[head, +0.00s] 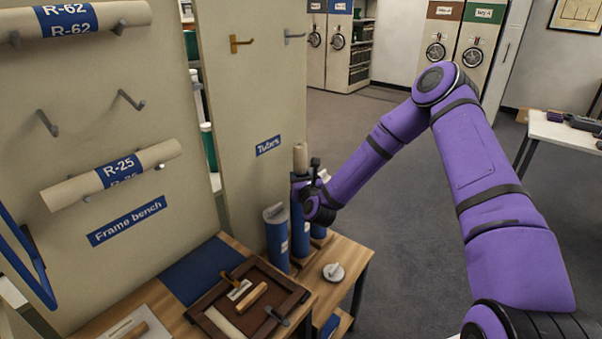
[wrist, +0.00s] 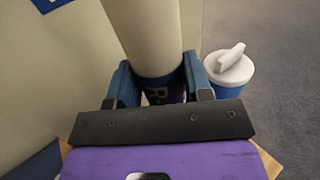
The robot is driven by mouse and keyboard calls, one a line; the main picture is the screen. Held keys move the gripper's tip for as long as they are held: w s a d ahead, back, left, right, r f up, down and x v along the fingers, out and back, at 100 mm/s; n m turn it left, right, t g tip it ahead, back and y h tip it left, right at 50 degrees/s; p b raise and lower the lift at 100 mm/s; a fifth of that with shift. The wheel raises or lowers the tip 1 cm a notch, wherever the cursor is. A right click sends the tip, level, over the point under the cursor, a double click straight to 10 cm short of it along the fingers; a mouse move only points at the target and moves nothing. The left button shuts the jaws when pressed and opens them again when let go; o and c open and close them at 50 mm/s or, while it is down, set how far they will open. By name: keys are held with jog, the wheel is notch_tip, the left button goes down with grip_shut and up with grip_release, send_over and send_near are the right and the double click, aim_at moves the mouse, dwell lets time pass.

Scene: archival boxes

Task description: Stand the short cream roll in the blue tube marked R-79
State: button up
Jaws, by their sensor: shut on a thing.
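The cream roll (head: 300,160) stands upright at the tubes, its upper end showing above my gripper (head: 308,192). In the wrist view the cream roll (wrist: 152,35) is between the two fingers of my gripper (wrist: 160,88), which is shut on it. A dark blue band with white lettering shows low between the fingers, only partly readable. A blue tube (head: 300,242) stands directly below the roll. I cannot tell whether the roll's lower end is inside it. Another blue tube (head: 276,238) stands to its left. No R-79 mark is readable.
A blue tube with a white cap (wrist: 230,68) stands right of the roll. A loose white lid (head: 334,272) lies on the wooden bench (head: 345,258). A dark tray (head: 225,325) with tools lies in front. The panel marked Tubes (head: 258,90) rises close on the left.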

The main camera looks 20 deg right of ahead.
jog(key=shift+f, duration=3.45)
jog(key=shift+s+d+f, duration=0.1)
jog(key=shift+s+f, duration=0.15)
jog(key=shift+f, duration=0.35)
jog(key=shift+s+f, duration=0.2)
jog(key=shift+f, duration=0.4)
jog(key=o, duration=0.8)
jog(key=shift+o, duration=0.3)
jog(key=shift+s+a+f, duration=0.2)
jog(key=shift+s, duration=0.45)
jog(key=shift+o, duration=0.9)
jog(key=s+r, duration=0.2)
jog(key=s, duration=0.6)
jog(key=shift+s+r+t, duration=0.2)
jog(key=shift+s+t, duration=0.1)
jog(key=shift+s, duration=0.05)
jog(key=shift+d, duration=0.1)
jog(key=shift+r, duration=0.1)
